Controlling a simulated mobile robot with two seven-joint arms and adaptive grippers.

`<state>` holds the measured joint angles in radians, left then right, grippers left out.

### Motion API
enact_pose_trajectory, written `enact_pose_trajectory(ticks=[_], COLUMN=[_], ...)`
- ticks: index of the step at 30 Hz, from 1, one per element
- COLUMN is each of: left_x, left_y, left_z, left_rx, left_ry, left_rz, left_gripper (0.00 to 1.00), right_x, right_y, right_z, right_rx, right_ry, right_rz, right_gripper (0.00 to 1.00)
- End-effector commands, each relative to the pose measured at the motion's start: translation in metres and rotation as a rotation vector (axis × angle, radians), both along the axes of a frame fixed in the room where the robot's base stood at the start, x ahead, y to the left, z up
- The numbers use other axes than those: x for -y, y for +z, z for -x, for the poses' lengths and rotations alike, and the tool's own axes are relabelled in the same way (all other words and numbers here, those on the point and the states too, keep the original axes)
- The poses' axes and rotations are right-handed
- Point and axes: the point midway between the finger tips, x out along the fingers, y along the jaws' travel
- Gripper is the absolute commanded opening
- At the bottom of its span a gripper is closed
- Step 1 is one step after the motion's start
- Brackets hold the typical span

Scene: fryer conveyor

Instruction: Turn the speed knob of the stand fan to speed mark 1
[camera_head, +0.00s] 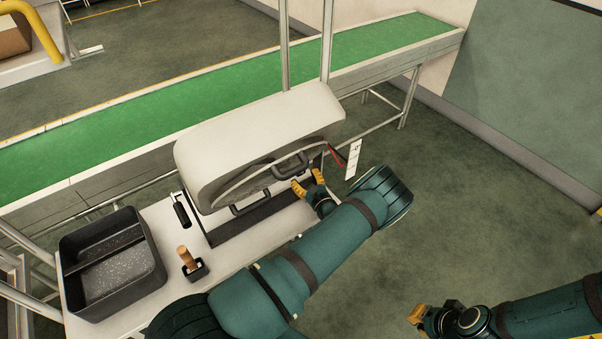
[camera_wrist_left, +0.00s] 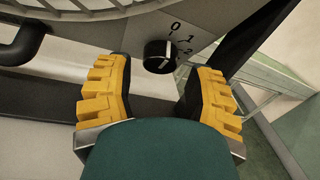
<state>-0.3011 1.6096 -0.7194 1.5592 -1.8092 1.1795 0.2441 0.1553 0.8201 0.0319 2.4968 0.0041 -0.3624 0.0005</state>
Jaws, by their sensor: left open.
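A round black speed knob (camera_wrist_left: 160,56) with a white line on its face sits on a grey panel (camera_wrist_left: 205,22) in the left wrist view. Marks 0, 1 and 2 are printed above and right of it. The line runs roughly up and down; I cannot tell exactly which mark it meets. Part of a slatted grille (camera_wrist_left: 80,8) shows at the upper left. My left gripper (camera_head: 308,184) is open and empty, its yellow fingers either side of the knob's lower area, apparently apart from it. The knob is not discernible in the head view. My right gripper (camera_head: 434,318) is at the lower right, away from the unit.
A white hooded unit (camera_head: 255,120) with dark handles stands on a pale table (camera_head: 145,313). A black bin (camera_head: 148,240) and a wooden-handled tool (camera_head: 186,258) are at the left. A green conveyor (camera_head: 130,108) runs behind. Open floor lies to the right.

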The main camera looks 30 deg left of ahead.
Motion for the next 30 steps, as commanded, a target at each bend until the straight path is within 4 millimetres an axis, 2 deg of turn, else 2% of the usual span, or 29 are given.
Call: enact_pose_trajectory(ticks=[3,7,17,18,20,21,23,30], left_x=[-0.014,-0.023,-0.026,-0.026,-0.026,-0.026,-0.026,-0.026], left_y=[0.000,0.000,0.000,0.000,0.000,0.000,0.000,0.000], left_z=[-0.008,-0.013,-0.015,-0.015,-0.015,-0.015,-0.015,-0.015], left_rx=[0.000,0.001,0.000,0.000,0.000,0.000,0.000,-0.002], left_ry=[0.002,0.001,0.000,0.000,0.000,0.000,0.000,0.001], left_rz=[0.002,0.001,0.001,0.001,0.001,0.001,0.001,0.000], left_gripper=[0.54,0.54,0.54,0.56,0.35,0.21,0.02,0.01], right_x=[0.000,0.000,0.000,0.000,0.000,0.000,0.000,0.000], right_y=[0.001,0.001,0.001,0.001,0.001,0.001,0.001,0.001], right_z=[0.000,0.000,0.000,0.000,0.000,0.000,0.000,0.000], right_rx=[0.000,0.000,0.000,0.000,0.000,0.000,0.000,0.000], right_ry=[0.000,0.000,0.000,0.000,0.000,0.000,0.000,0.000], right_rz=[0.000,0.000,0.000,0.000,0.000,0.000,0.000,0.000], right_gripper=[0.00,0.00,0.00,0.00,0.00,0.00,0.00,0.00])
